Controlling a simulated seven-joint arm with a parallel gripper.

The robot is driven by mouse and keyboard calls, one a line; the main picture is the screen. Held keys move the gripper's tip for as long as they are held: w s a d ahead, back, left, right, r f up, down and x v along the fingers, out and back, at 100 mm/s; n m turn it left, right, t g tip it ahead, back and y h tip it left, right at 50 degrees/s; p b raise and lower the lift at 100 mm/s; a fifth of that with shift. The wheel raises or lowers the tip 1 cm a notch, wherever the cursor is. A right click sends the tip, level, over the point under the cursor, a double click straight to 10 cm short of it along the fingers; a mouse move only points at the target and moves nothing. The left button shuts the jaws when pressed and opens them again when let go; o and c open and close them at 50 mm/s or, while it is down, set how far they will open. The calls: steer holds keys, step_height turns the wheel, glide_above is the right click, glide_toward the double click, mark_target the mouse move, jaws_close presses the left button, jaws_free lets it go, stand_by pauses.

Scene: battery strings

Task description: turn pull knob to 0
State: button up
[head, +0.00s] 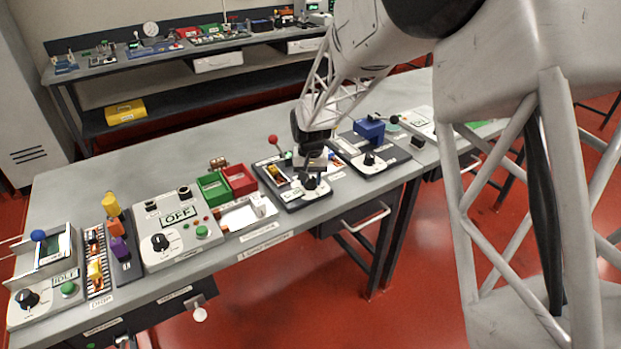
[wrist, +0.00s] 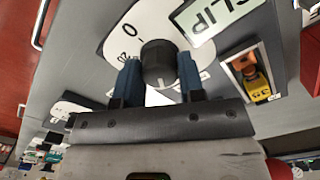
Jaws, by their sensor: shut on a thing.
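A black knob (wrist: 158,60) stands on a white dial plate (wrist: 117,45) with printed marks, among them what reads as 0 and 20.
A framed recess with an orange and yellow part (wrist: 250,72) lies right of the knob in the wrist view. In the head view a red ball lever (head: 273,140), green bin (head: 213,187) and red bin (head: 240,180) stand left, and a blue block fixture (head: 369,130) stands right.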

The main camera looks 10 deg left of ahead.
steer(key=m, duration=0.4)
steer(key=shift+m, duration=3.5)
